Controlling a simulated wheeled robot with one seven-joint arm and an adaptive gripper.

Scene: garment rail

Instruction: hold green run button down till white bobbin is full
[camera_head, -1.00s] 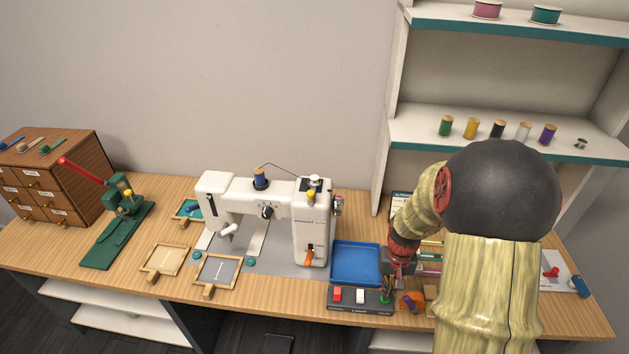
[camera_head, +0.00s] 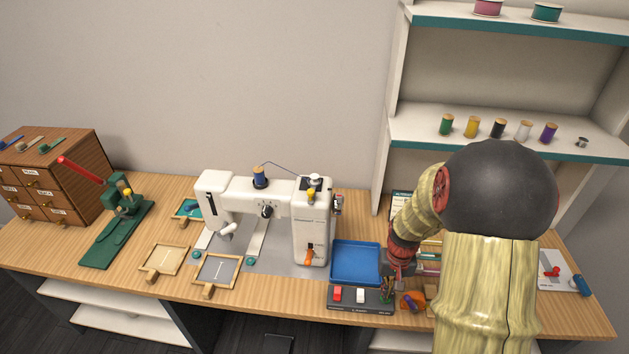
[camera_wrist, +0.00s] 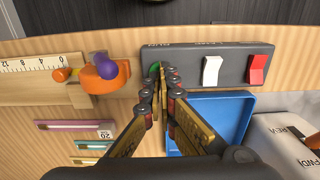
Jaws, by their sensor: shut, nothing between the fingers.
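The green run button (camera_wrist: 155,68) is at the left end of a dark control box in the wrist view, partly covered by my fingers. My gripper (camera_wrist: 158,88) is shut and empty, its fingertips at the green button; I cannot tell how far the button is pressed. In the head view my gripper (camera_head: 387,291) is at the right end of the box (camera_head: 350,307). A small pale bobbin (camera_head: 315,180) sits on top of the white sewing machine (camera_head: 312,228). A thread runs towards it from a blue spool (camera_head: 260,177). How full the bobbin is cannot be told.
The box also carries a red switch (camera_wrist: 258,68) and a white switch (camera_wrist: 211,70). A blue tray (camera_head: 355,262) lies behind it. An orange piece with a purple knob (camera_wrist: 106,70) and a ruler (camera_wrist: 30,64) lie close to my gripper.

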